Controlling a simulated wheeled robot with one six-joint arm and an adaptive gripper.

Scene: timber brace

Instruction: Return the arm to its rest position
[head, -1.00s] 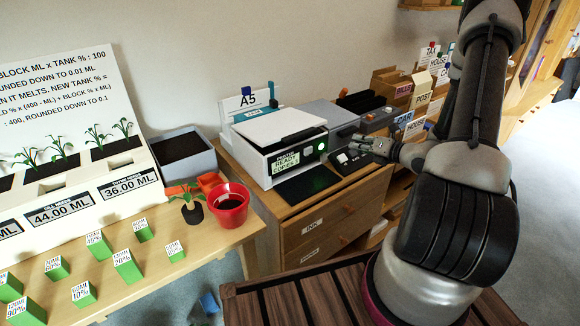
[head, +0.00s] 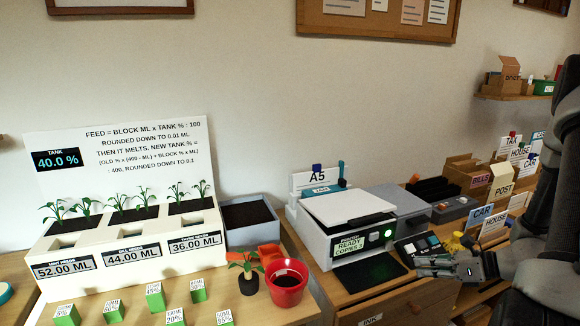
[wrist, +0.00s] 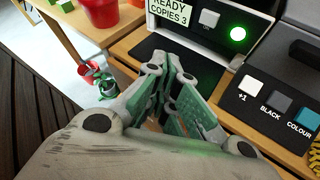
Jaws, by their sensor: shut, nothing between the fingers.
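My gripper (head: 446,266) is shut and empty in front of the copier (head: 345,225), at the right of the head view. In the wrist view my gripper (wrist: 172,105) points toward the copier's black front tray (wrist: 185,68), with nothing between the fingers. I cannot tell its exact height above the cabinet top. The copier's display reads "READY COPIES 3" and a green light glows beside it. My arm (head: 545,215) is at the right edge of the head view, and most of it is cut off.
A button panel (head: 418,246) stands right of the copier. A red pot (head: 287,283) and a planter with seedlings (head: 120,245) stand on the left table among several green labelled blocks (head: 155,296). Card boxes (head: 470,172) stand at the back right. A watering can (wrist: 105,86) shows below.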

